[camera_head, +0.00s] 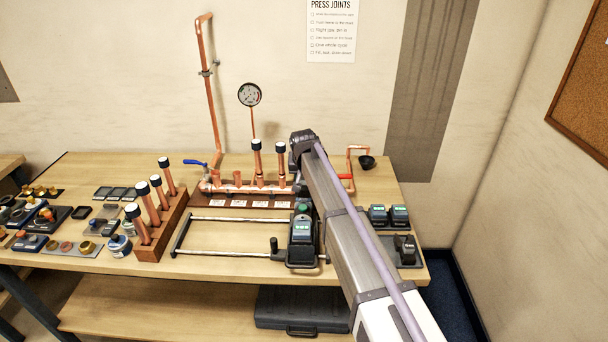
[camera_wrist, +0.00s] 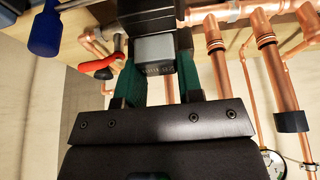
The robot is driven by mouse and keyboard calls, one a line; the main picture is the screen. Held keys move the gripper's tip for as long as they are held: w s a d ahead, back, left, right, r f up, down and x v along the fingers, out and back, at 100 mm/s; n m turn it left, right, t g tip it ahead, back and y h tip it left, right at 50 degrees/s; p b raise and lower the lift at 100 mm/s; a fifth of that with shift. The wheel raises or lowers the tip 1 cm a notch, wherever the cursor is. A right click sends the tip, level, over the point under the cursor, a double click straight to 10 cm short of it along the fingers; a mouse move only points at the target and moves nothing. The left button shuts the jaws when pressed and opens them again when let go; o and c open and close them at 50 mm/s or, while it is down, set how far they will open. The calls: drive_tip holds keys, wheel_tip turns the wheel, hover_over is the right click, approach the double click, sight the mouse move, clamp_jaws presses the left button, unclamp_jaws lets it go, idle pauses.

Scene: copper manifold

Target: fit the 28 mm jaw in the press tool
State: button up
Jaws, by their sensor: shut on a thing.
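My gripper (camera_wrist: 152,88) shows in the wrist view with its two green-padded fingers shut on a grey block (camera_wrist: 155,52). The block has small lettering that I cannot read, and a dark body adjoins it at the top of the view. I cannot tell whether this is the 28 mm jaw. In the head view my arm hides the gripper and what it holds, near the copper manifold. A dark device with a lit display (camera_head: 302,231), which looks like the press tool, sits at the right end of a metal rail frame (camera_head: 228,219).
The copper manifold (camera_head: 245,187) has upright capped pipes and a gauge (camera_head: 249,95). A red valve handle (camera_wrist: 101,64) and copper pipes (camera_wrist: 272,72) are close to my gripper. A wooden rack (camera_head: 163,233) of capped pipes stands left. Two dark units and a tray (camera_head: 411,264) lie right.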

drive_tip(key=shift+f+b, duration=1.65)
drive_tip(key=shift+b, duration=0.05)
drive_tip(key=o, duration=1.4)
drive_tip(key=shift+r, duration=0.15)
wheel_tip(320, 180, up, 8)
drive_tip(key=p, duration=0.8)
